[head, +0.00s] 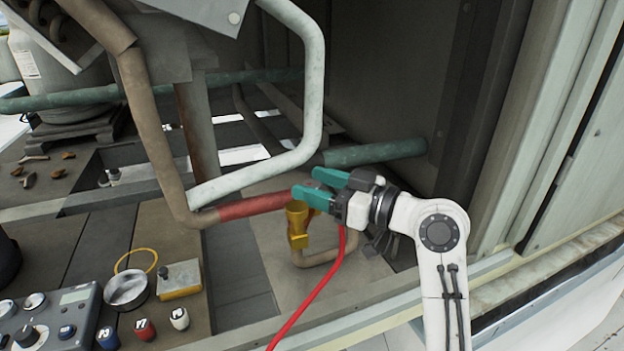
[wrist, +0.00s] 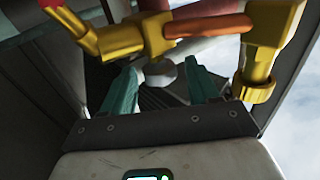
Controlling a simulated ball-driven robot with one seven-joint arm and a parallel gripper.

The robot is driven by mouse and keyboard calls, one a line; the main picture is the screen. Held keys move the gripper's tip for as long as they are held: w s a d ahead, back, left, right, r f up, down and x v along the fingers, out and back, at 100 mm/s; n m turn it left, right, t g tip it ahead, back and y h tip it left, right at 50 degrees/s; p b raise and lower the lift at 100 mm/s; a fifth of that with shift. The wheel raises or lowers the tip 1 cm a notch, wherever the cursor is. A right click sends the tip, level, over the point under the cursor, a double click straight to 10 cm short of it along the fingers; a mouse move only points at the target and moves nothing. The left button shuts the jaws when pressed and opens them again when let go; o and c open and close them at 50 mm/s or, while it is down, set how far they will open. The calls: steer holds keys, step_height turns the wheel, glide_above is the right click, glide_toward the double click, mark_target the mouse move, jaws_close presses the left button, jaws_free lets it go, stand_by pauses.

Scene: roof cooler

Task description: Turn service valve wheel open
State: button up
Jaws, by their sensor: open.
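A brass valve body (head: 297,222) stands on a copper pipe stub below my gripper in the head view. In the wrist view its yellow brass fittings (wrist: 150,35) cross the top of the picture, joined by an orange-brown piece. My gripper (head: 306,182) has teal fingers spread apart. They point left, at and just above the top of the valve. In the wrist view my gripper (wrist: 162,72) shows both fingers apart with nothing clearly held. A grey rounded part lies beyond the gap. I cannot make out a valve wheel clearly; my fingers may hide it.
A red-wrapped pipe (head: 252,207) runs close left of my fingers. A pale bent pipe (head: 316,95) rises behind them. A red hose (head: 318,293) hangs below. A gauge manifold (head: 48,315) and labelled caps lie at lower left. A cabinet wall (head: 545,130) stands right.

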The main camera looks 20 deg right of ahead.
steer(key=shift+w+a, duration=0.4)
steer(key=shift+w, duration=0.05)
steer(key=c, duration=0.9)
steer(key=shift+y, duration=0.3)
